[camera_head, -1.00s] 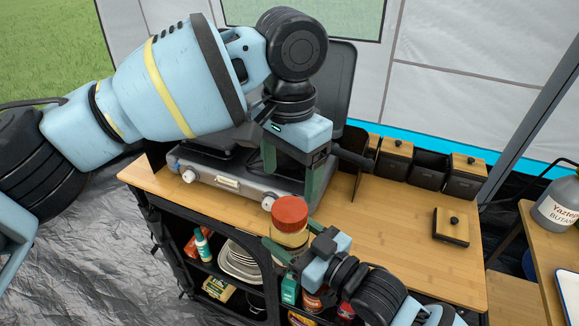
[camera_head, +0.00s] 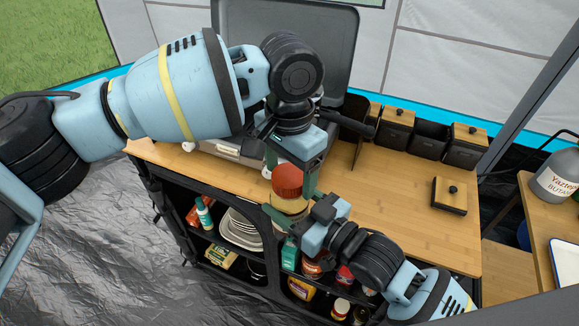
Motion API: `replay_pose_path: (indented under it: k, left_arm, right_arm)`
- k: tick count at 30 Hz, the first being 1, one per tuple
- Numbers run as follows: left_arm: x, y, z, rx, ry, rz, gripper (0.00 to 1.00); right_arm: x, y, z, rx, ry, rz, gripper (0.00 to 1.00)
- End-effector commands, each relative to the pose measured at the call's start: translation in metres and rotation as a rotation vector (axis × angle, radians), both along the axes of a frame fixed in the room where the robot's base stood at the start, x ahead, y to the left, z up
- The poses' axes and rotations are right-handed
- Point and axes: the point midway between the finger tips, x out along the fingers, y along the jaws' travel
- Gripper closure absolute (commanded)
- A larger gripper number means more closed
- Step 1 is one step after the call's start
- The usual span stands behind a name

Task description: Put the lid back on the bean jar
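A clear jar (camera_head: 289,204) with pale brownish contents and an orange-red lid (camera_head: 287,180) is at the front edge of the wooden counter. The lid sits on top of the jar; I cannot tell whether it is fastened. My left gripper (camera_head: 291,176) points down from above, with its green fingers apart on either side of the lid. I see no clear grip on the lid. My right gripper (camera_head: 291,217) comes from the lower right and is shut around the jar's body, partly hiding it. The jar stays about upright.
A square wooden lid with a black knob (camera_head: 450,195) lies there. Black canisters (camera_head: 464,151) line the back; one is open. A stove (camera_head: 225,148) is behind my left arm. Shelves below hold plates (camera_head: 241,230) and bottles.

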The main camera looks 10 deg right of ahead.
Motion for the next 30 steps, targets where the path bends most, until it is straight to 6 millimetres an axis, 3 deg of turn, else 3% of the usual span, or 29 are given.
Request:
replay_pose_path:
  k: [2,9,14,23,28,29,30]
  left_arm:
    - [0.0001,0.0001,0.0004,0.0,0.0,0.0,0.38]
    - [0.0002,0.0002,0.0005,0.001,-0.001,0.0,0.7]
    - [0.0,0.0001,0.0002,0.001,0.001,-0.036,0.71]
    - [0.0002,0.0002,-0.0001,-0.001,0.001,-0.414,0.71]
    - [0.0007,0.0006,0.0003,0.002,-0.001,-0.423,0.71]
    - [0.0007,0.0005,0.0003,0.002,-0.001,-0.423,0.4]
    - [0.0007,0.0005,0.0003,0.002,-0.001,-0.423,0.34]
  right_arm:
    - [0.0001,0.0001,0.0013,0.001,-0.003,0.0,0.98]
    - [0.0001,0.0001,0.0013,0.001,-0.003,0.0,0.98]
    - [0.0001,0.0001,0.0013,0.001,-0.003,0.0,0.98]
    - [-0.0001,0.0001,0.0013,0.001,-0.003,0.0,0.98]
    - [-0.0001,0.0001,0.0013,0.001,-0.003,0.0,0.98]
    - [-0.0001,0.0001,0.0013,0.001,-0.003,0.0,0.98]
    - [-0.0001,0.0001,0.0013,0.001,-0.003,0.0,0.98]
